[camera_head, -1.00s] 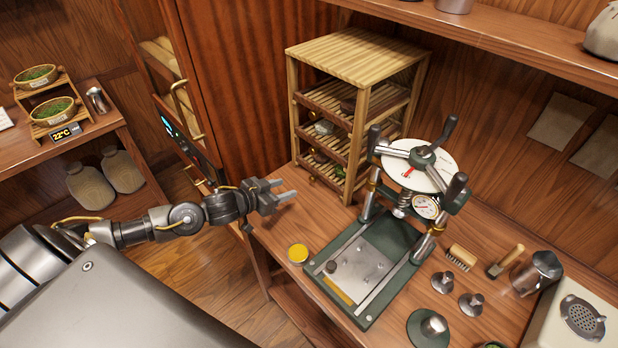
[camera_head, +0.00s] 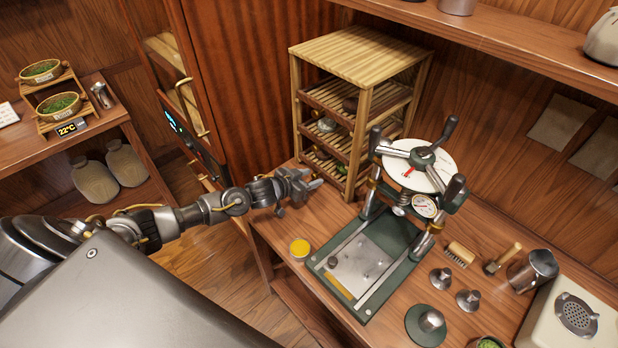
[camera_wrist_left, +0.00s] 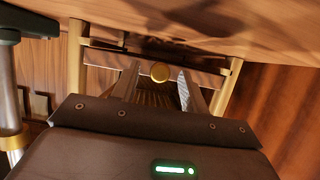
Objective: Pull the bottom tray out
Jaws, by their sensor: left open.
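The wooden rack (camera_head: 360,58) stands at the back of the bench and holds slatted trays one above another. The bottom tray (camera_head: 325,164) sits inside the rack just above the bench, with its front partly hidden behind my left gripper (camera_head: 313,180). My left gripper is open and empty, close in front of the tray's front. In the left wrist view a round brass knob (camera_wrist_left: 160,72) on a tray front shows between the two open fingers, and I see no finger closed on it. My right gripper is not in view.
A press (camera_head: 365,262) stands right of my left gripper, near the rack. A yellow-lidded tin (camera_head: 299,249) sits at the bench's left edge. A tall cabinet with a handle is left of the rack. Brushes and metal pieces lie at right.

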